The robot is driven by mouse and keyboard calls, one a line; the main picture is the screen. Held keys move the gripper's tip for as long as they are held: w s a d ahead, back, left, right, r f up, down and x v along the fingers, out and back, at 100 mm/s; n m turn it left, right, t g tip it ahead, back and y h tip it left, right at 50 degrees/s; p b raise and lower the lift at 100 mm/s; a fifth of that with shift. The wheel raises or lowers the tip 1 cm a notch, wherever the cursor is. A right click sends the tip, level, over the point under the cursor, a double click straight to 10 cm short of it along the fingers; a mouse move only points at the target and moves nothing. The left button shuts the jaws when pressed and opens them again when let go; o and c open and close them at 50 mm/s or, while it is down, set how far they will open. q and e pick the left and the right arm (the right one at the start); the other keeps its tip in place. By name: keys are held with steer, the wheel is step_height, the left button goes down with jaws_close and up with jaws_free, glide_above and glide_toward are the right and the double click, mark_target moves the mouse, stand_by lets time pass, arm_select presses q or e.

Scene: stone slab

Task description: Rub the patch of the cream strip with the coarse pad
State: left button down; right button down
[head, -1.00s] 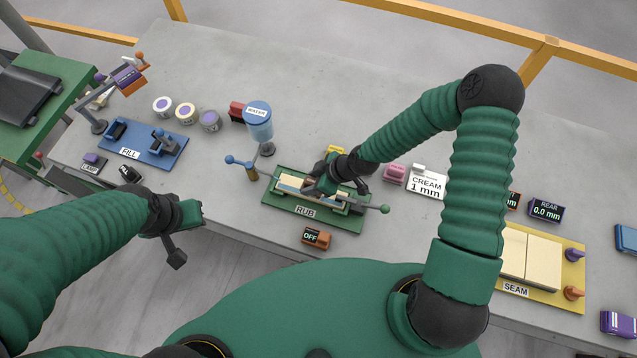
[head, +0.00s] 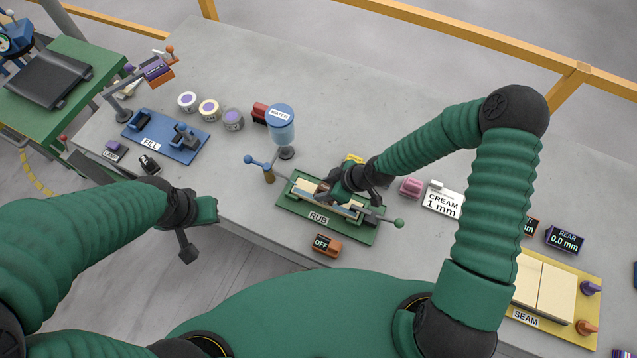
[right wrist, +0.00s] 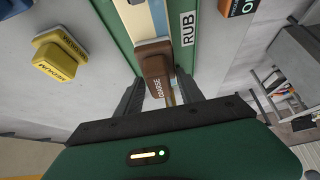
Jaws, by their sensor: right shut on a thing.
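The brown coarse pad (right wrist: 156,78), labelled COARSE, is between the fingers of my right gripper (right wrist: 160,92), which is shut on it. In the right wrist view the pad's far end lies over the cream strip (right wrist: 142,18); I cannot tell how firmly it touches. The strip lies in the green RUB fixture (head: 371,238), where it shows partly beside my right gripper (head: 334,192) in the head view. The patch cannot be made out. My left gripper (head: 200,226) hangs off the slab's front edge, away from the fixture; its jaw opening is unclear.
A yellow MEDIUM pad (right wrist: 55,60) lies beside the fixture. The orange OFF box (head: 326,245) is in front of it, the water vessel (head: 280,128) behind left. A pink block (head: 411,187) and the CREAM 1 mm sign (head: 442,201) stand to the right. The slab's back is clear.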

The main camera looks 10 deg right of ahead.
steer(key=shift+s+d, duration=0.45)
steer(key=shift+d, duration=0.3)
steer(key=shift+s+d+f, duration=0.15)
steer(key=shift+s+d, duration=0.5)
steer(key=shift+w+a, duration=0.35)
steer(key=shift+a, duration=0.2)
steer(key=shift+w+a, duration=0.5)
steer(key=shift+w+a+b, duration=0.25)
steer(key=shift+w+a, duration=0.4)
steer(key=shift+a, duration=0.35)
steer(key=shift+w+a+b, duration=0.2)
steer(key=shift+w+a, duration=0.45)
steer(key=shift+a, duration=0.3)
steer(key=shift+r, duration=0.2)
steer(key=shift+d+r, duration=0.1)
steer(key=shift+d, duration=0.05)
